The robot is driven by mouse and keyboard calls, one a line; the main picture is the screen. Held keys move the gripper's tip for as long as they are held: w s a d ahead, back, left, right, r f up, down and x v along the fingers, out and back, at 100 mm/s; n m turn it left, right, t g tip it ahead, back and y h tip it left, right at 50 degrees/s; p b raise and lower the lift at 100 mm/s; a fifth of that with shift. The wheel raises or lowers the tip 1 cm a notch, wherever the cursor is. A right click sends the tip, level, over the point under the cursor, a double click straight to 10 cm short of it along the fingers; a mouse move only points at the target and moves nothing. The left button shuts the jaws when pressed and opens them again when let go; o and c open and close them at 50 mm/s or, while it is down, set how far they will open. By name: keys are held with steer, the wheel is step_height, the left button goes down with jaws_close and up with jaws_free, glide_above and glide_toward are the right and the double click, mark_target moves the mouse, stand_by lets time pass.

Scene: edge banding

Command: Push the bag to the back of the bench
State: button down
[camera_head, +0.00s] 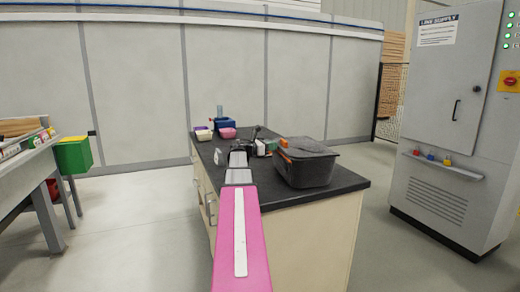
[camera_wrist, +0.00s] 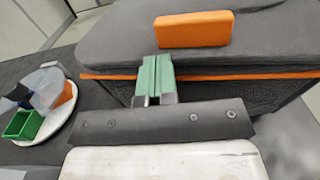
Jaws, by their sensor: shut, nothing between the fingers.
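The bag (camera_head: 308,170) is dark grey with orange trim and stands upright on the right part of the black-topped bench (camera_head: 335,186). In the wrist view the bag (camera_wrist: 115,38) fills the top, with an orange block-like piece (camera_wrist: 193,29) on its lid. My gripper (camera_head: 268,147) is at the bag's left side in the head view. Its green fingertips (camera_wrist: 157,76) are together and empty, overlapping the bag's orange-trimmed edge in the wrist view. I cannot tell whether they touch it. My arm hides part of the bench top.
A blue bin (camera_head: 225,125), a pink container (camera_head: 228,133) and a cream container (camera_head: 204,135) stand at the bench's far end. A round white dish (camera_wrist: 58,118) with small items lies left of my gripper. A grey cabinet (camera_head: 440,130) stands to the right, apart from the bench.

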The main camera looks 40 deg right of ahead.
mark_target(297, 143)
steer(key=x, duration=1.3)
steer(key=shift+d, duration=0.25)
